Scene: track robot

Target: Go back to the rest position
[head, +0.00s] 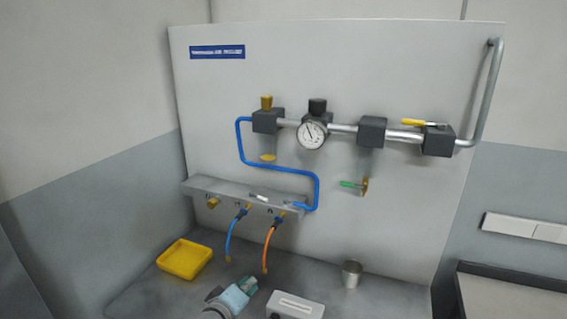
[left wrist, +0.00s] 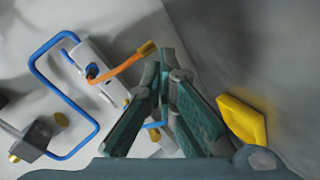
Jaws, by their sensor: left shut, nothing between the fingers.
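My left gripper (head: 250,284) shows at the bottom of the head view, above the grey worktop (head: 150,295). It is shut and empty. In the left wrist view its teal fingers (left wrist: 160,70) meet at the tips, with nothing between them. The orange hose (head: 268,249) and the blue hose (head: 232,238) hang from the manifold (head: 230,196) beyond the gripper. In the left wrist view the orange hose (left wrist: 125,68) shows just left of the fingertips, apparently behind them. My right gripper is in neither view.
A yellow tray (head: 185,259) lies left of the gripper; a metal cup (head: 352,274) stands to the right. A pale box (head: 296,306) is close to the gripper's right. The upright panel (head: 400,70) carries a gauge (head: 312,134), a yellow-handled valve (head: 437,138) and blue tubing (head: 270,168).

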